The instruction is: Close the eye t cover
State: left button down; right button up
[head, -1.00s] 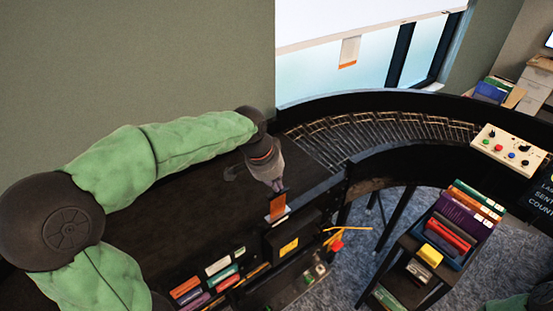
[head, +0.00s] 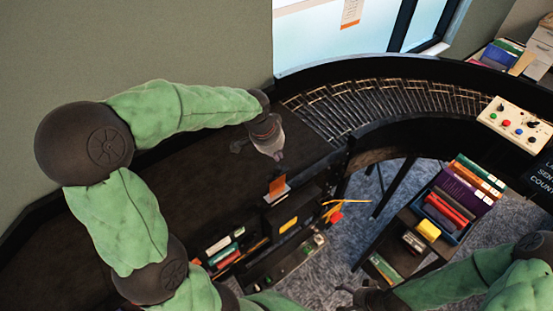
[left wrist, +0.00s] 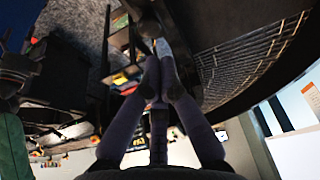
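I cannot make out for certain which part is the eye t cover. An orange tag (head: 277,186) stands at the table's front edge, above a dark box with a yellow label (head: 288,225). My left gripper (head: 280,156) is above the tabletop, just behind the orange tag and apart from it in the head view. In the left wrist view its fingers (left wrist: 158,62) come together at the tips, with nothing clearly held. My right gripper (head: 347,297) is low at the bottom of the head view, small and dark, its fingers unclear.
A curved roller conveyor (head: 390,108) runs from the dark tabletop (head: 195,190) to the right. A control panel (head: 515,125) with knobs and buttons stands at its far end. A cart (head: 412,218) with books and a lower shelf of books (head: 225,247) are in front.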

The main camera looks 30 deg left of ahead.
aim_at(279, 167)
pick_arm(q)
notch_tip(279, 167, down, 3)
jog(key=shift+f+p, duration=0.1)
jog(key=shift+p, duration=0.2)
jog(key=shift+w+a+f, duration=0.1)
jog(key=shift+f, duration=0.3)
notch_tip(279, 167, down, 12)
jog(key=b, duration=0.9)
jog(key=shift+b, duration=0.4)
